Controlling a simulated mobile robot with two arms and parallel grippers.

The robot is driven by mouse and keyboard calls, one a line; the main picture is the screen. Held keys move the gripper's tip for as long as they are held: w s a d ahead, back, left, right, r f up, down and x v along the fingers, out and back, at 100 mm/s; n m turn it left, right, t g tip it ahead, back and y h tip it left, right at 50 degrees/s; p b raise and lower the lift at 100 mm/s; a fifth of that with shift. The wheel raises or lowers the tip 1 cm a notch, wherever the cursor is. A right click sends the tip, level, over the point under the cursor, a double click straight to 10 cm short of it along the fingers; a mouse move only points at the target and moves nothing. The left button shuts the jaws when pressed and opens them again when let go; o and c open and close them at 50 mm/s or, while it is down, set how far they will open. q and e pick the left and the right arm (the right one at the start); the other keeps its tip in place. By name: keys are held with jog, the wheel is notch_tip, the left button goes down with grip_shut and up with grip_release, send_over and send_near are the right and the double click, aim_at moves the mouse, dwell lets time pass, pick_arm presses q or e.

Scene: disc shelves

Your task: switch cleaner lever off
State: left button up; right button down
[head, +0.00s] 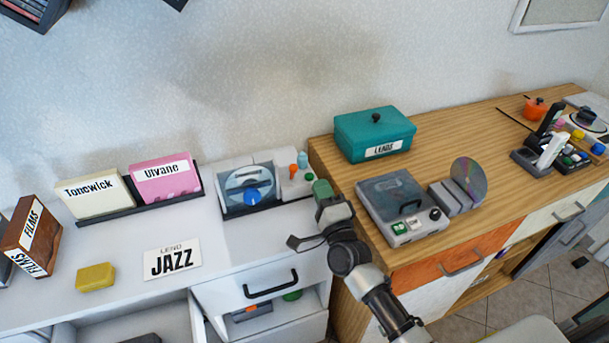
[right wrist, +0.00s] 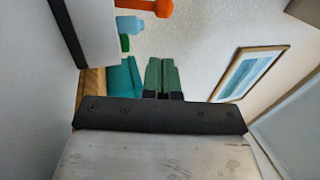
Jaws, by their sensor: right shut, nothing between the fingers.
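The disc cleaner (head: 237,199) stands at the right end of the white counter, with a disc and a blue knob in its front. On its right-hand block are an orange-tipped stick (head: 293,168) that looks like the lever, a light blue knob (head: 303,160) and a green button (head: 308,176). In the right wrist view the orange stick (right wrist: 158,7) is at the top, left of the fingers' line. My right gripper (head: 322,189) has green fingertips, shut and empty, just right of the cleaner's block and apart from the stick. My left gripper is not in view.
A teal box (head: 372,132) labelled LEADS and a grey disc machine (head: 392,222) sit on the wooden cabinet to the right. Labelled sleeves (head: 95,197), a JAZZ card (head: 172,259) and a yellow block (head: 95,277) are on the counter to the left.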

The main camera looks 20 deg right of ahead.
aim_at(292, 171)
jog(key=w+a, duration=0.1)
jog(key=w+a+r+p, duration=0.1)
jog(key=w, duration=0.1)
jog(key=shift+a, duration=0.15)
jog(key=shift+w+a, duration=0.2)
jog(key=shift+a, duration=0.15)
jog(key=shift+r, duration=0.15)
